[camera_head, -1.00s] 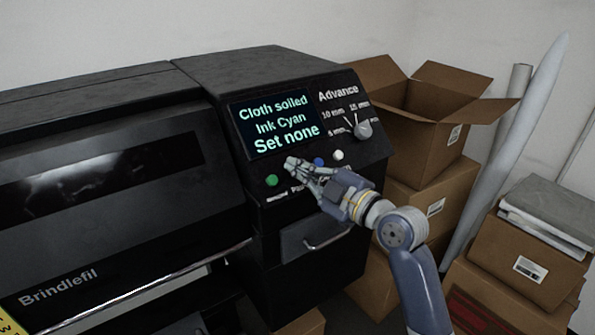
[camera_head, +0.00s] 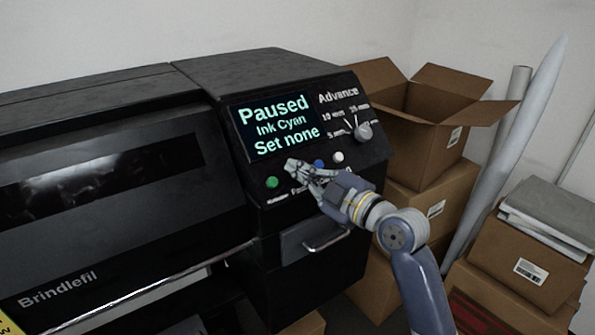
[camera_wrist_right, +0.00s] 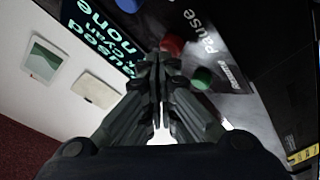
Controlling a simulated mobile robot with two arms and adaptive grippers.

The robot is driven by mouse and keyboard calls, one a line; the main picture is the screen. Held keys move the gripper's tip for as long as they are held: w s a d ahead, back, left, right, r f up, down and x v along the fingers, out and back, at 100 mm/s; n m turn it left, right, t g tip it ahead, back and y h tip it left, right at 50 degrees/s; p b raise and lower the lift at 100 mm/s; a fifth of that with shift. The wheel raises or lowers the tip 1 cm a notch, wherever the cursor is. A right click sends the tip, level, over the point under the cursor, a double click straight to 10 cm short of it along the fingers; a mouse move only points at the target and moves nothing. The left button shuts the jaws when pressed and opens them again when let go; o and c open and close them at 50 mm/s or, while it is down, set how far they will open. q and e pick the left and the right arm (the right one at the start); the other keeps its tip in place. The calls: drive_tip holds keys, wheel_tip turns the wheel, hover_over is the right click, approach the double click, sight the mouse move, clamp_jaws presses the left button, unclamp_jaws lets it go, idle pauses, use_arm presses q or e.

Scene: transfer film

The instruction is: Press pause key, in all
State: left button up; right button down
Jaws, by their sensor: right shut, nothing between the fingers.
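The black printer's panel has a screen (camera_head: 277,126) reading "Paused / Ink Cyan / Set none". The red pause key (camera_wrist_right: 172,44) sits beside the word "Pause" in the right wrist view; my gripper hides it in the head view. A green key (camera_head: 272,182) labelled "Resume" is to its left and also shows in the right wrist view (camera_wrist_right: 203,78). My right gripper (camera_head: 290,165) is shut and empty, its fingertips (camera_wrist_right: 158,58) right at the red key. I cannot tell whether they touch it. My left gripper is not in view.
Blue (camera_head: 319,163) and white (camera_head: 338,157) keys and the Advance knob (camera_head: 363,131) lie to the right on the panel. A drawer handle (camera_head: 327,240) juts out below. Open and stacked cardboard boxes (camera_head: 425,150) and rolls (camera_head: 500,165) stand right of the printer.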

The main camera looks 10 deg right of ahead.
drive_tip(key=shift+s+d+r, duration=0.15)
drive_tip(key=shift+s+r, duration=0.2)
drive_tip(key=shift+r, duration=0.05)
drive_tip(key=s+r+p, duration=0.1)
drive_tip(key=s+d+r+p, duration=0.1)
drive_tip(key=s+r+p, duration=0.1)
drive_tip(key=shift+s+r, duration=0.15)
drive_tip(key=shift+r, duration=0.1)
idle(0.3)
idle(0.4)
